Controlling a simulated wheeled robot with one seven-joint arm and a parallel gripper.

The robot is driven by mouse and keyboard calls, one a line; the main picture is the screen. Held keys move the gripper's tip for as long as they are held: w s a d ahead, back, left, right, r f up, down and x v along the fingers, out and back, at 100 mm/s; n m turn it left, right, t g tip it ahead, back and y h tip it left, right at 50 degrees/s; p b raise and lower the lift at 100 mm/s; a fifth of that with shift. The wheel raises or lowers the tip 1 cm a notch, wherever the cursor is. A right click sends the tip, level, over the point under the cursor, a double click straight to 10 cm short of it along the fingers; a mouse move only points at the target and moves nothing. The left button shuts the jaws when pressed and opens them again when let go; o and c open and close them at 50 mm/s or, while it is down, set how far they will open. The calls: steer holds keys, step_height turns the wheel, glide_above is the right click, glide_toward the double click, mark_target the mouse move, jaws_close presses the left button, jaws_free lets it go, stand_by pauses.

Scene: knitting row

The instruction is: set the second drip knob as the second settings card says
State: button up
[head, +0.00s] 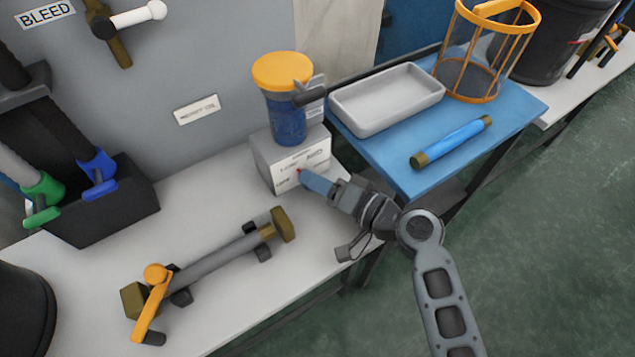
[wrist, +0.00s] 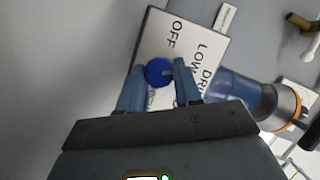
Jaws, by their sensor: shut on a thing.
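A blue round knob (wrist: 159,72) sits on the white face of a box, among printed words including OFF and LOW, in the wrist view. My gripper (wrist: 158,88) has its two blue fingers on either side of the knob, shut on it. In the head view my gripper (head: 304,178) reaches the front of the white box (head: 262,160) and hides the knob. A blue jar with an orange lid (head: 283,70) stands on this box. The knob's pointer direction is hard to make out. I cannot read a settings card for it.
A grey pipe with an orange lever (head: 215,262) lies on the bench to the left. A blue side table (head: 400,175) holds a white tray (head: 388,98), a blue tube (head: 452,143) and an orange cage (head: 487,50). A small label (head: 197,109) is on the wall.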

steer(key=o, duration=1)
steer(key=shift+o, duration=0.2)
steer(key=shift+v, duration=3.95)
steer(key=shift+s, duration=0.1)
